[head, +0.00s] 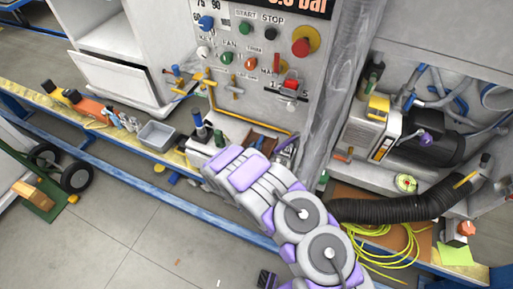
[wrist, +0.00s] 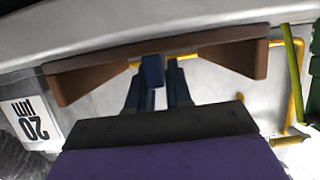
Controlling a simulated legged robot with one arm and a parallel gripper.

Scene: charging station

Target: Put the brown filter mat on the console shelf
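In the head view a brown patch (head: 262,141) shows at the console's foot, partly hidden behind my arm. My gripper (wrist: 164,72) reaches to the middle of the brown piece, and one blue fingertip overlaps its lower edge. The fingers are close together; whether they pinch it is unclear.
A yellow pipe (head: 245,119) runs along the console. A grey tray (head: 156,135) and bottles stand on the ledge at left. At right are a black ribbed hose (head: 395,208), yellow cable (head: 385,246) and an orange-brown sheet (head: 352,195). The floor at lower left is mostly clear.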

